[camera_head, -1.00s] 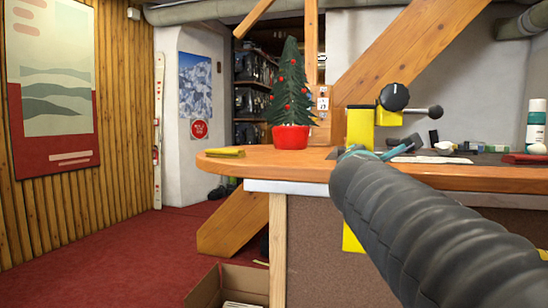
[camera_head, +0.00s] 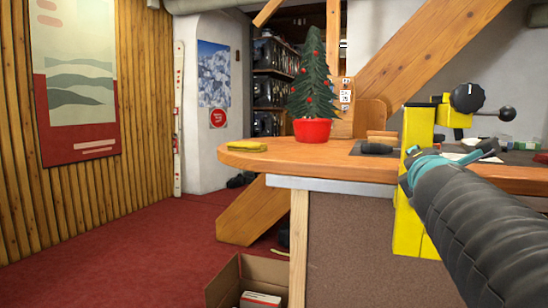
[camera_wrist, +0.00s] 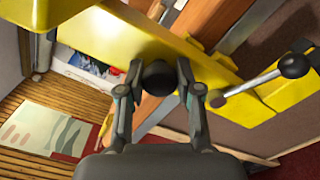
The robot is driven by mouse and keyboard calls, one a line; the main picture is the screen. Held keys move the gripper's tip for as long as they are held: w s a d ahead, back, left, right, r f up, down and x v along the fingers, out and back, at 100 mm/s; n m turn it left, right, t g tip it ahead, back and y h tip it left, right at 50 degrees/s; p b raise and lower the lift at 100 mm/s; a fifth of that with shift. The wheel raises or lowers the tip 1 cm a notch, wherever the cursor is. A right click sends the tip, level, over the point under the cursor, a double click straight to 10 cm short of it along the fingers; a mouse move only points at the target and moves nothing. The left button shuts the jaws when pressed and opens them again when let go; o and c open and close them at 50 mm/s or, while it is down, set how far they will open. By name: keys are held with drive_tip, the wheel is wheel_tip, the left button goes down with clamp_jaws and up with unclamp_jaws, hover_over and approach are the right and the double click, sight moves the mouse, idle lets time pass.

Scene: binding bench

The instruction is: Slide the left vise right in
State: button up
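A yellow vise (camera_head: 414,235) is clamped at the bench edge in the head view. It has a large round black knob on top (camera_head: 467,97) and a lever with a dark ball end (camera_head: 507,113). My gripper (camera_head: 410,165) is in front of the vise and hides part of it. In the wrist view the yellow vise body (camera_wrist: 130,42) fills the upper part. My gripper (camera_wrist: 159,66) is open there, its fingers on either side of a black ball knob (camera_wrist: 160,78). I cannot tell whether they touch it. The metal lever (camera_wrist: 255,82) is to the right.
An open cardboard box (camera_head: 262,277) stands on the floor below. The red floor (camera_head: 140,245) at left is clear.

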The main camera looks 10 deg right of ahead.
drive_tip(key=o, duration=0.4)
drive_tip(key=shift+s+d, duration=0.1)
drive_tip(key=shift+d, duration=0.25)
drive_tip(key=shift+a, duration=0.1)
drive_tip(key=shift+a, duration=0.1)
drive_tip(key=shift+s+a, duration=0.1)
drive_tip(key=v, duration=1.1)
drive_tip(key=shift+s+a, duration=0.1)
drive_tip(key=shift+s, duration=0.2)
